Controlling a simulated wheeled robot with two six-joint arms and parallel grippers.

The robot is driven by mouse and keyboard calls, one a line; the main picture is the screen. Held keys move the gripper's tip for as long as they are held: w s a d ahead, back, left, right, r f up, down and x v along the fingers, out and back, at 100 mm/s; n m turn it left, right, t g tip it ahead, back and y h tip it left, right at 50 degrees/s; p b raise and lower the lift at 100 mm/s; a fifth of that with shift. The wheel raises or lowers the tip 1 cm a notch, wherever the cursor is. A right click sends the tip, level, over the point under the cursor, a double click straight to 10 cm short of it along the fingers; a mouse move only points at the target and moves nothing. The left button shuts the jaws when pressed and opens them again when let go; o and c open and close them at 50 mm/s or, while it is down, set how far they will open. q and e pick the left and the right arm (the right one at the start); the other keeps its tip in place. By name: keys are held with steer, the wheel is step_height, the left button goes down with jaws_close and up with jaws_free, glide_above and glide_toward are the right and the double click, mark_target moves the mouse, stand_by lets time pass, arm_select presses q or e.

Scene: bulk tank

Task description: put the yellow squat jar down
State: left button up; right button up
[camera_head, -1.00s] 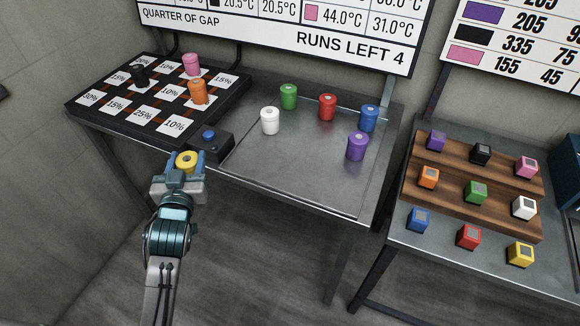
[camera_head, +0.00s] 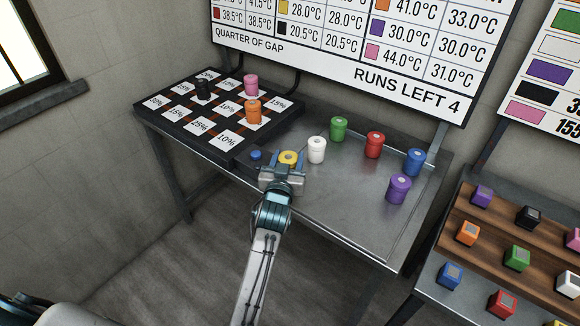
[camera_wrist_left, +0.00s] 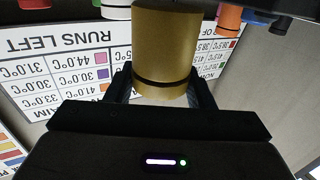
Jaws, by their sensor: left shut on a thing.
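The yellow squat jar (camera_head: 288,158) is in my left gripper (camera_head: 284,166), close to the white jar and the blue-button box in the head view. In the left wrist view the jar (camera_wrist_left: 166,45) fills the space between the fingers, with a dark band near its end. The left gripper is shut on it. Whether the jar touches the metal table (camera_head: 330,205) is hidden by the gripper. My right gripper is not in view.
White (camera_head: 317,150), green (camera_head: 339,129), red (camera_head: 374,145), blue (camera_head: 415,162) and purple (camera_head: 399,188) jars stand on the table. A black board (camera_head: 180,125) at left holds black (camera_head: 203,89), pink (camera_head: 251,85) and orange (camera_head: 253,111) jars. The table's front middle is clear.

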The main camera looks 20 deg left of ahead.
arm_select(q)
steer(key=f, duration=0.3)
steer(key=shift+w+d+f+b, duration=0.1)
steer(key=shift+w+d+b, duration=0.15)
steer(key=shift+w+b, duration=0.05)
steer(key=shift+f, duration=0.1)
steer(key=shift+f, duration=0.2)
steer(key=o, duration=1.1)
steer(key=shift+c, duration=0.2)
steer(key=shift+r, duration=0.1)
